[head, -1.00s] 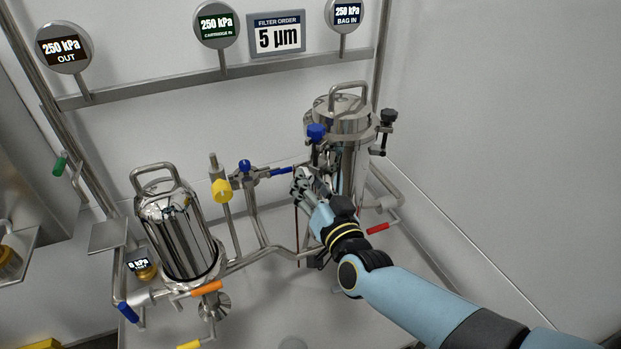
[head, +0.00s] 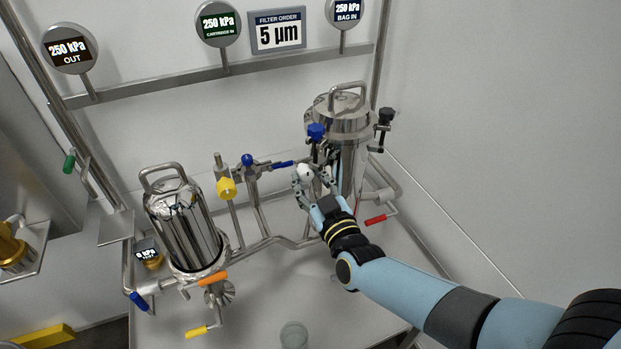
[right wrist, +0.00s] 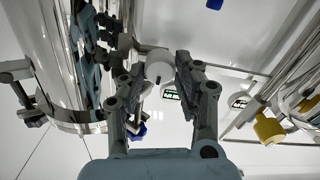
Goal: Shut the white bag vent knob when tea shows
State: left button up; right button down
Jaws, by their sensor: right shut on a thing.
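The white bag vent knob (head: 305,171) is beside the bag housing (head: 345,160), the steel vessel at the right in the head view. My right gripper (head: 312,179) is shut on this knob. In the right wrist view the pale round knob (right wrist: 159,66) sits between the two fingers of my right gripper (right wrist: 160,75). The fingers hide part of the knob and its stem. I see no tea at the vent now. My left gripper is not in view.
A blue knob (head: 316,132) stands just above my right gripper. A blue lever (head: 283,164) is close on its left, and a red lever (head: 376,220) lies right of my wrist. The cartridge housing (head: 188,225) stands left. The BAG IN gauge (head: 346,10) reads 250 kPa.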

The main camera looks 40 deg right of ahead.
dwell(0.4)
jog(key=c, duration=0.9)
grip_release()
jog(key=shift+c, duration=0.2)
jog(key=v, duration=1.2)
